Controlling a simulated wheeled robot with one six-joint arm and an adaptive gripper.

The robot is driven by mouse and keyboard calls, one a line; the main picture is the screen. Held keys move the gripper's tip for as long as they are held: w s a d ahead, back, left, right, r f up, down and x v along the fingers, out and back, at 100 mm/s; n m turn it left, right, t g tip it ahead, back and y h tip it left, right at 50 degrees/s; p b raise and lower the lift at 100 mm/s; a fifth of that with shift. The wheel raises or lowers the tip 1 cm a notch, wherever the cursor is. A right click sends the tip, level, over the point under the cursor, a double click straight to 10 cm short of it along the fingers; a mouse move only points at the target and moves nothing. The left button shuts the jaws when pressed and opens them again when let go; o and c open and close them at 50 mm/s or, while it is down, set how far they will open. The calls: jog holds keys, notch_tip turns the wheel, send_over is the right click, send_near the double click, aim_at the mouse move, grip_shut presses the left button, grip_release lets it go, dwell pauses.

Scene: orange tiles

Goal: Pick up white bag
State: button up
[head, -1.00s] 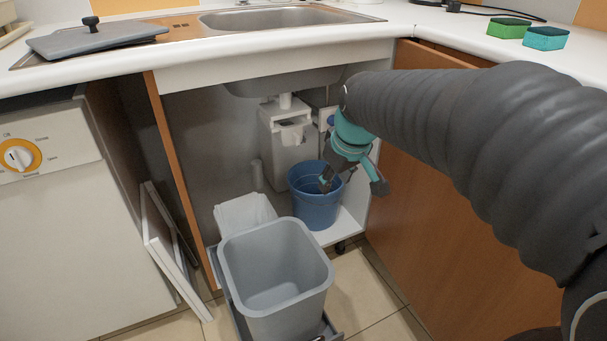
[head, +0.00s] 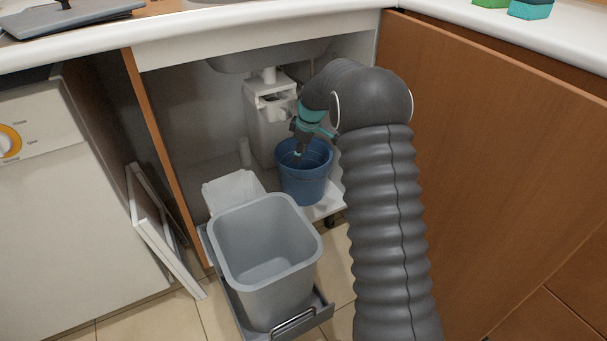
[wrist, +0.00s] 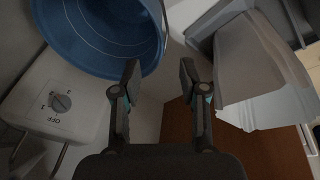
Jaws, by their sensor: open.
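A white, bag-like thing (head: 232,187) stands in the under-sink cabinet, just behind the grey bin (head: 266,240), which hides its lower part. In the wrist view a pale, layered thing (wrist: 268,108) at the right looks like the same one, partly behind a grey panel. My gripper (head: 298,153) is over the blue bucket (head: 304,183), to the right of and above the white thing. In the wrist view my gripper (wrist: 160,76) has its two fingers apart with nothing between them, near the bucket's rim (wrist: 160,50).
A white heater box (head: 266,122) hangs behind the bucket; its knob (wrist: 60,102) shows in the wrist view. The sink basin and worktop (head: 200,45) lie overhead. An orange-brown door (head: 490,160) stands at right. White panels (head: 160,230) lean at left.

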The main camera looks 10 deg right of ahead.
aim_at(295, 169)
jog(key=x, duration=0.9)
jog(key=shift+w+b, duration=0.15)
jog(key=shift+b, duration=0.15)
jog(key=shift+x, duration=2.7)
jog(key=shift+a, duration=0.15)
grip_shut()
